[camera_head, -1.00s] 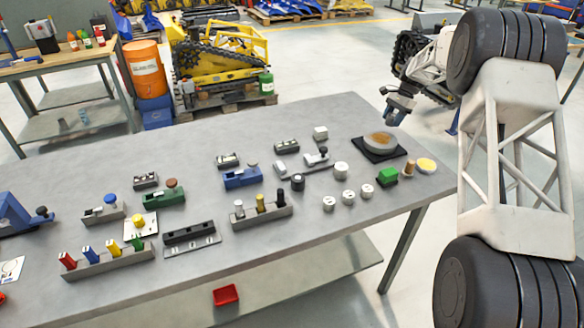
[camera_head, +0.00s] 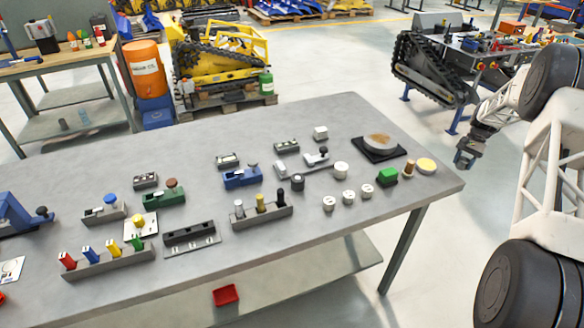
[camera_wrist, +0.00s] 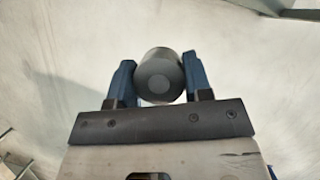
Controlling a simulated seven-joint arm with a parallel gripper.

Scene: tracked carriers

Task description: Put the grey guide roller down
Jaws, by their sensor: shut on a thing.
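My gripper (camera_head: 464,159) is off the right edge of the table in the head view, over the floor. In the wrist view my gripper (camera_wrist: 160,66) is shut, its two blue fingers on either side of the grey guide roller (camera_wrist: 160,80). The roller is a dark grey cylinder with its round end, marked by a lighter centre disc, facing the camera. In the head view the roller is too small to make out at the fingers.
The grey table (camera_head: 330,240) carries several small fixtures, pegs and white rollers. A tracked carrier (camera_head: 432,70) stands behind, to the right, beside a crowded bench. Open floor lies between.

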